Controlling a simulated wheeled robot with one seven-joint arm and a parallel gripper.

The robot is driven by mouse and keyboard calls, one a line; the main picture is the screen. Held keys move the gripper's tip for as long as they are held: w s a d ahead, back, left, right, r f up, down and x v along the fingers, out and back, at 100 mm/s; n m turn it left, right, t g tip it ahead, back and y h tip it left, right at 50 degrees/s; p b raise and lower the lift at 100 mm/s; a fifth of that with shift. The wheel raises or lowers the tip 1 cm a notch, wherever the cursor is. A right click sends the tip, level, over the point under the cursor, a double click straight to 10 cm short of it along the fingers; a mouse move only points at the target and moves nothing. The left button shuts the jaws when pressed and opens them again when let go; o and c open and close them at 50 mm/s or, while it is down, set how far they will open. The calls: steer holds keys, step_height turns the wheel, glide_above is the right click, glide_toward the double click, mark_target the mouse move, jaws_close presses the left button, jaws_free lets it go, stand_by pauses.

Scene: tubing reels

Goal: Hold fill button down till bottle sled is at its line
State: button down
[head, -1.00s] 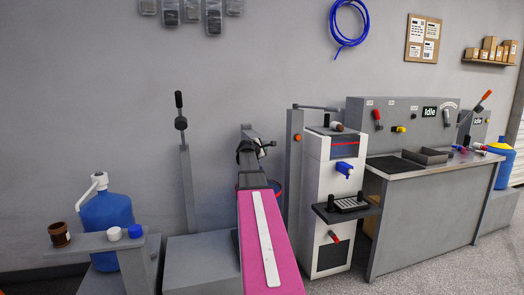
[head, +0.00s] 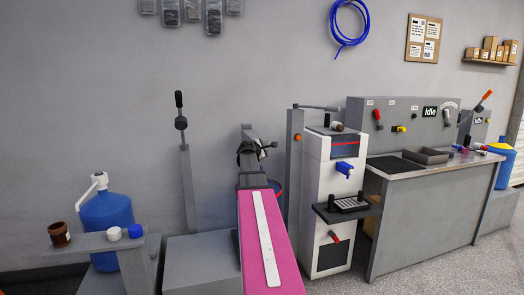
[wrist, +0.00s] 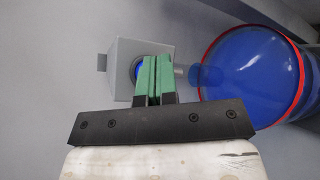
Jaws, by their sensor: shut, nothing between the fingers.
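My gripper (wrist: 153,64) has green fingers pressed together, with nothing between them. Their tips are in front of a grey box (wrist: 124,58) and overlap a round blue button (wrist: 138,68) in a dark ring on its face. Whether the tips touch or press the button cannot be told. A large clear blue bottle (wrist: 248,75) with a red band lies right of the fingers, its neck toward the box. In the head view my arm hides most of this spot; only a bit of blue and red (head: 277,188) shows beside it. I cannot make out a sled or its line.
A white dispenser (head: 323,185) with a blue tap stands right of my arm, beside a grey workbench (head: 420,225) with levers. At left are a tall lever post (head: 187,185) and a blue jug (head: 107,213) with a pump. Grey floor is clear at right front.

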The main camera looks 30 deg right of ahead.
steer(key=shift+s, duration=0.15)
steer(key=s, duration=0.2)
steer(key=s+a, duration=0.1)
steer(key=s, duration=0.2)
steer(key=shift+a, duration=0.1)
stand_by(0.6)
steer(key=s+a+f+m+g+y, duration=0.2)
steer(key=s+a+f+m+y, duration=0.1)
steer(key=a+f, duration=0.85)
steer(key=s+a+f+m+g+y, duration=0.1)
steer(key=s+a+f+m+y, duration=0.3)
steer(key=a+f, duration=0.8)
steer(key=s+a+f+m+g+y, duration=0.2)
steer(key=s+a+f+m+y, duration=0.1)
steer(key=s+a+f, duration=0.5)
steer(key=s+a+f+m+g+y, duration=0.2)
steer(key=s+a+f, duration=0.5)
steer(key=a, duration=0.5)
steer(key=shift+s+a+f+m+g+y, duration=0.15)
steer(key=shift+s+f+m+g+y, duration=0.25)
steer(key=shift+g+y, duration=0.15)
